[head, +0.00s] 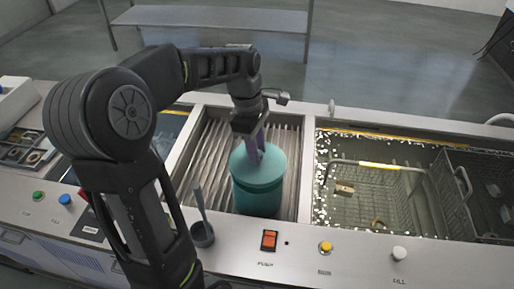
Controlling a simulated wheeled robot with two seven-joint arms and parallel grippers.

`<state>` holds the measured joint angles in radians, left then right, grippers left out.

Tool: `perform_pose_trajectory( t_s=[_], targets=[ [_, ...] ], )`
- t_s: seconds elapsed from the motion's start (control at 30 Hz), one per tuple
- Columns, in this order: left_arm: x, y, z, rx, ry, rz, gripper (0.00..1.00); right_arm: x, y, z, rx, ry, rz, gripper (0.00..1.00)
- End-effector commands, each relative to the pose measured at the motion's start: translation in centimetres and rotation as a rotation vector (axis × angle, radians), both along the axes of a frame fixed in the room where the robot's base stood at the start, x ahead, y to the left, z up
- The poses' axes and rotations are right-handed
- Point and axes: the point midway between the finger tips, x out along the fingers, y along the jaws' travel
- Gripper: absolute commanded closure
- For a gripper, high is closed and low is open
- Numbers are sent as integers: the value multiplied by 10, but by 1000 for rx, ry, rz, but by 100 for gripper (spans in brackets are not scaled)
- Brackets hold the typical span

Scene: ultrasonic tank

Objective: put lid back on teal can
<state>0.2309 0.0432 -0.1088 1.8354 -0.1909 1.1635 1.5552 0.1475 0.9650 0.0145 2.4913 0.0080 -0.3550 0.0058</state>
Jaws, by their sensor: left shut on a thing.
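The teal can (257,194) stands upright on the ribbed middle section of the tank, behind the front panel. A lighter teal lid (268,168) sits over the can's top, and from this angle I see no clear gap between them. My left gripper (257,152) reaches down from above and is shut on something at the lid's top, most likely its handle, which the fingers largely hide. My right gripper does not show.
A water-filled basin (390,150) with a wire basket (455,195) lies to the right. The front panel carries an orange switch (269,240) and several buttons. A tray of parts (27,152) is at far left.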

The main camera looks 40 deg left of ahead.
Motion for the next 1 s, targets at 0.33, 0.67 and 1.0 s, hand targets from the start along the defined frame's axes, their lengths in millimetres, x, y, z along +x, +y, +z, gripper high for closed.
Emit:
perform_pose_trajectory(
  t_s=[0.33,0.67,1.0],
  targets=[
    [0,0,-34,-1,2,0,100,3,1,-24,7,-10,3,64],
    [0,0,-40,0,0,0,100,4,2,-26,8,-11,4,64],
    [0,0,-40,0,0,-1,100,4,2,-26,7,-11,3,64]
  ],
)
